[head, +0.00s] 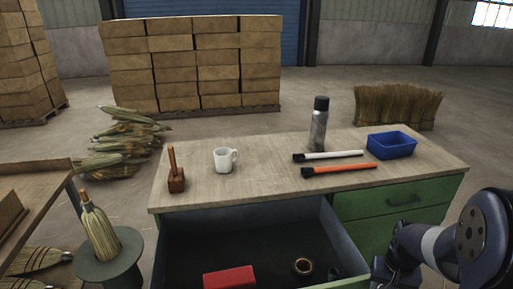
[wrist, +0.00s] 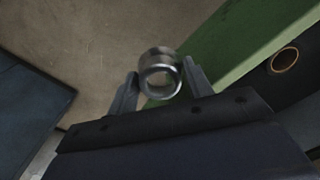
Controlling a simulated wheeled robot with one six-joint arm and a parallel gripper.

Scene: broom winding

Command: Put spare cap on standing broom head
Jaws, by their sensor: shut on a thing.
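In the wrist view my gripper (wrist: 160,82) is shut on a shiny metal ring-shaped cap (wrist: 159,74), with one finger on each side of it. The cap's round opening faces the camera. In the head view the standing broom head (head: 99,228) is upright on a round grey-green stand (head: 121,268) at the lower left, with its narrow top bare wood. My arm is at the far right of that view, well apart from the broom head, and my fingertips cannot be made out there.
The workbench (head: 265,185) carries a mallet (head: 176,172), white mug (head: 224,159), spray can (head: 319,125), two long-handled tools and a blue bin (head: 391,145). A wooden table (head: 40,178) stands left.

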